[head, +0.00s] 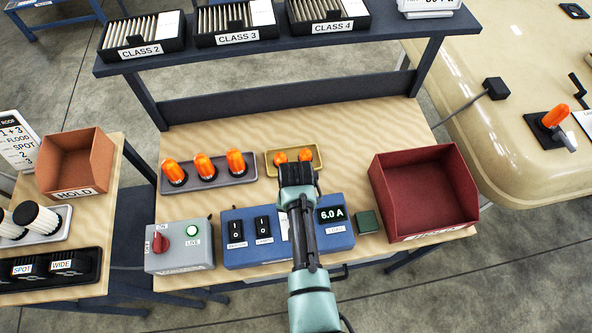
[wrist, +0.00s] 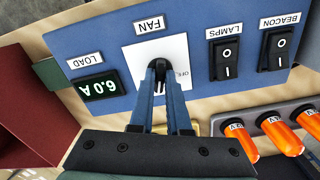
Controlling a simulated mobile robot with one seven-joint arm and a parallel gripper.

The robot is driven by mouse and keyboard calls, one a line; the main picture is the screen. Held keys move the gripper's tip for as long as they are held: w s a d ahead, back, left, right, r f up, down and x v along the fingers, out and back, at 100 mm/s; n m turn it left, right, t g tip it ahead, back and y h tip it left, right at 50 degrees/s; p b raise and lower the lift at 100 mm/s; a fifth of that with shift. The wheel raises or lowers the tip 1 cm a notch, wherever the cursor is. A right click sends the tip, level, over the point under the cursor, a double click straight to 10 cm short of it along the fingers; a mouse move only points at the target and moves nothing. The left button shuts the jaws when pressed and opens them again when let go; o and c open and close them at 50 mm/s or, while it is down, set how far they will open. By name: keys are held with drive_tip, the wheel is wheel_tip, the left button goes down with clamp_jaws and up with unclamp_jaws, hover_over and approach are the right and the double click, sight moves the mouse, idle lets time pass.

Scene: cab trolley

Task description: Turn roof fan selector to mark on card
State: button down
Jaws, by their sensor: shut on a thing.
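The blue control box (head: 240,250) stands at the front middle of the bench. The wrist view shows its face (wrist: 195,25) upside down. The fan selector (wrist: 158,68) is a small black knob on a white dial plate (wrist: 135,58) under the FAN label. My gripper (wrist: 160,84) is shut on the knob, one finger on each side. The pointer's setting is hidden; "OFF" partly shows beside the fingers. In the head view my arm covers the knob. A white ROOF card (head: 16,143) at the far left reads "1+3", "FLOOD", "SPOT" and "2"; I cannot make out a fan mark.
The load display (head: 331,214) reads 6.0 A. Two black rockers (head: 249,229) sit on the box. A grey box with a red knob (head: 161,243) is left, a dark red bin (head: 415,190) right. Trays of orange beacons (head: 207,175) stand behind.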

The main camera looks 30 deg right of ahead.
drive_tip(key=shift+m, duration=0.5)
drive_tip(key=c, duration=0.9)
unclamp_jaws()
drive_tip(key=shift+r, duration=0.15)
wheel_tip(320, 180, up, 13)
drive_tip(key=shift+f+b, duration=0.1)
drive_tip(key=shift+b, duration=0.75)
